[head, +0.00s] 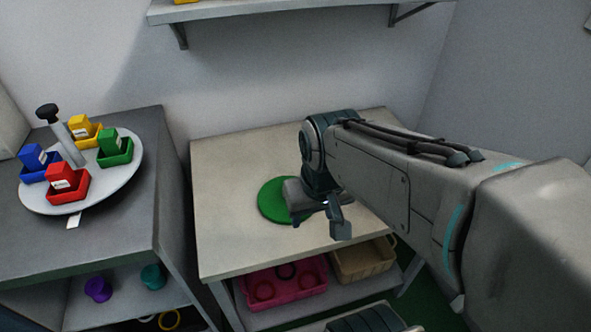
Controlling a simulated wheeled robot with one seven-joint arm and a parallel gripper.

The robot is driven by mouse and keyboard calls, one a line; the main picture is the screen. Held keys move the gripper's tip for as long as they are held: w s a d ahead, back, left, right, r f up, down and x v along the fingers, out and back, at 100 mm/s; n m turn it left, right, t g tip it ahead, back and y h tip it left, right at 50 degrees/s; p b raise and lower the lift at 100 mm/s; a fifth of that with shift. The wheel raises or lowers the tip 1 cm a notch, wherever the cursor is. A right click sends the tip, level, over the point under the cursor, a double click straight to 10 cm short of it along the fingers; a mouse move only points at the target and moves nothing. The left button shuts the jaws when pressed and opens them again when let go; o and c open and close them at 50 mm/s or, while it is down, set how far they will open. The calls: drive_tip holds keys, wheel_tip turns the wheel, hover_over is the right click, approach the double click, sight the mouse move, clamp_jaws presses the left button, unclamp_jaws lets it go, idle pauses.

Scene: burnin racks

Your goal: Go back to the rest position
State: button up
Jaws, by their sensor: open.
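My arm reaches in from the right in the head view. My gripper (318,217) is open and points down over the beige table (235,155), with no object visible between its fingers. A flat round green disc (273,203) lies on the table beside and partly behind the gripper. How high the gripper is above the disc I cannot tell.
Left, a grey cabinet (130,225) bears a round white tray (52,203) with blue, yellow, green and red blocks in matching bins. A pink tray (285,298) and tan basket (350,276) sit below the table. A wall shelf (260,12) hangs above.

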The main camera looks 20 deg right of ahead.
drive_tip(key=shift+r, duration=0.1)
wheel_tip(320, 180, up, 7)
drive_tip(key=p, duration=0.6)
drive_tip(key=shift+d+t+p, duration=0.2)
drive_tip(key=shift+t+p, duration=0.1)
drive_tip(key=shift+c, duration=0.2)
drive_tip(key=shift+c, duration=1.4)
drive_tip(key=shift+a, duration=0.15)
